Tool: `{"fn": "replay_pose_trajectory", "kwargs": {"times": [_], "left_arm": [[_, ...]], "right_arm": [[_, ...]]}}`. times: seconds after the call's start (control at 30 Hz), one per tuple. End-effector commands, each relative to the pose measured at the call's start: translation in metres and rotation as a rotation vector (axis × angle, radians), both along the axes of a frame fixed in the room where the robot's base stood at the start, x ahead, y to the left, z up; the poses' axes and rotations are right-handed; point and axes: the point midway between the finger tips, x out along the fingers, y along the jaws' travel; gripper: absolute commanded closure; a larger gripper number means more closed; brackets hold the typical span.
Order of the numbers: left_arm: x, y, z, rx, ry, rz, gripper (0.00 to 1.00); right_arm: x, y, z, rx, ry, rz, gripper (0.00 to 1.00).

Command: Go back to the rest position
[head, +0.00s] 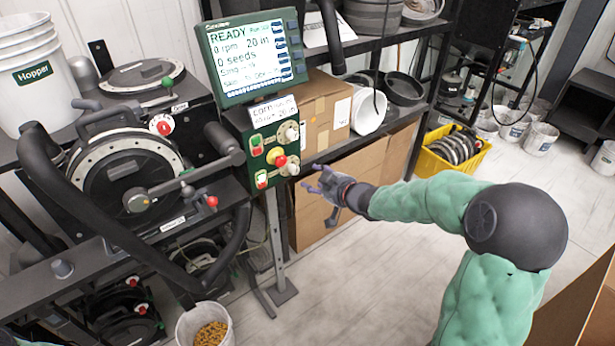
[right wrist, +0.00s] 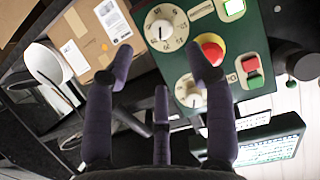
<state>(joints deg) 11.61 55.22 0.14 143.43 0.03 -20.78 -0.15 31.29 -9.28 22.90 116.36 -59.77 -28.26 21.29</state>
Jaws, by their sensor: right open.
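My right gripper (head: 322,184) is open and empty, just right of the green control box (head: 263,150) in the head view. In the right wrist view its spread fingers (right wrist: 160,75) show in front of the box (right wrist: 183,62), with one fingertip overlapping the red emergency button (right wrist: 210,47). I cannot tell whether it touches. The box carries knobs (head: 291,133) and coloured push buttons. Above it, the screen (head: 253,57) reads READY, 0 rpm, 20 in and 0 seeds. My left gripper is not in view.
The seed meter machine (head: 125,165) with a curved black hose (head: 85,225) stands left. A white hopper bucket (head: 33,75) is above it. A bucket of seeds (head: 205,325) stands below. Cardboard boxes (head: 325,110) fill the shelf behind. A yellow crate (head: 455,152) sits on open floor.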

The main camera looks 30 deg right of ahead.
Motion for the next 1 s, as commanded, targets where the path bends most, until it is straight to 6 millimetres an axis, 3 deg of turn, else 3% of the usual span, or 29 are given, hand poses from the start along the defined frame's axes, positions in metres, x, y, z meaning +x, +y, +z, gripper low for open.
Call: {"fn": "replay_pose_trajectory", "kwargs": {"times": [0.2,0.77,0.87,1.0], "left_arm": [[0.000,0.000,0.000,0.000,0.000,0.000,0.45],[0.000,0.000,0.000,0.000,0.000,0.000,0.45],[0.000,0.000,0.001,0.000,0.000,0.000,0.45],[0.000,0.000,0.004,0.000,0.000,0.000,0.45]], "right_arm": [[-0.015,-0.001,0.006,0.001,0.000,0.000,0.45],[-0.016,0.000,0.006,0.002,0.001,0.000,0.45],[-0.014,0.005,-0.003,0.018,0.016,0.002,0.45],[-0.009,0.026,-0.038,0.090,0.083,0.005,0.45]]}}
